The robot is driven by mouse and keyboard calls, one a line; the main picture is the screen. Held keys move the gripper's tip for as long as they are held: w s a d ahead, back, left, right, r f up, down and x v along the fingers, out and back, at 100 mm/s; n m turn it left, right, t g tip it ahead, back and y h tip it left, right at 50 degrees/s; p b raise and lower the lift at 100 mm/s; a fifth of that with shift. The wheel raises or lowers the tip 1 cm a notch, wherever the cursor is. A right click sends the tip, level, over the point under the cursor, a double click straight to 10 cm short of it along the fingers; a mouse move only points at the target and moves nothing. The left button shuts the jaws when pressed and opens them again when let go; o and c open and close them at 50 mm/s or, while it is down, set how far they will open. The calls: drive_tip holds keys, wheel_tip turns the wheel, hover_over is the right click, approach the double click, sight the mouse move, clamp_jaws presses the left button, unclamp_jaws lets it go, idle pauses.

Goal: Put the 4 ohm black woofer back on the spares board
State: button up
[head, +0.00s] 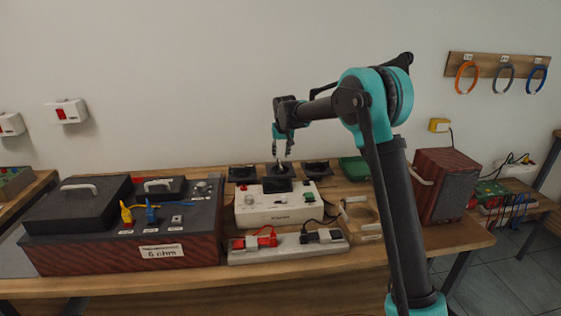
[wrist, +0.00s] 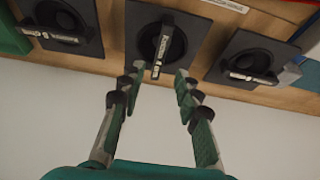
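Three black woofers on square plates lie in a row on the wooden spares board (wrist: 215,22) at the back of the bench: left (head: 243,174), middle (head: 276,169) and right (head: 317,172). Each has a bar handle across it in the wrist view. I cannot read their labels, so I cannot tell which is 4 ohm. My gripper (head: 283,157) points down above the middle woofer. In the wrist view my gripper (wrist: 158,78) is open and empty, its fingertips apart on either side of the line of the middle woofer's bar (wrist: 162,48). I see no contact.
A white tester box (head: 277,210) with a black top piece stands in front of the woofers. A red-sided speaker box (head: 165,250) marked 6 ohm is at left. A power strip (head: 290,248) lies in front. A dark red cabinet (head: 443,185) stands at right.

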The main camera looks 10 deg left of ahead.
drive_tip(key=shift+v, duration=1.65)
drive_tip(key=s+d+f+m, duration=0.1)
drive_tip(key=s+d, duration=0.8)
drive_tip(key=d, duration=0.3)
drive_tip(key=s+d+f+m, duration=0.1)
drive_tip(key=s+d, duration=0.8)
drive_tip(key=d, duration=0.4)
drive_tip(key=s+d+f, duration=0.3)
drive_tip(key=s+d, duration=0.1)
drive_tip(key=s, duration=0.4)
drive_tip(key=s+d+f+m+h, duration=0.1)
drive_tip(key=s+d+f, duration=0.3)
drive_tip(key=s, duration=0.5)
drive_tip(key=s+d+f, duration=0.4)
drive_tip(key=s, duration=0.4)
drive_tip(key=shift+s+m, duration=0.25)
drive_tip(key=shift+m, duration=0.05)
drive_tip(key=shift+f, duration=0.15)
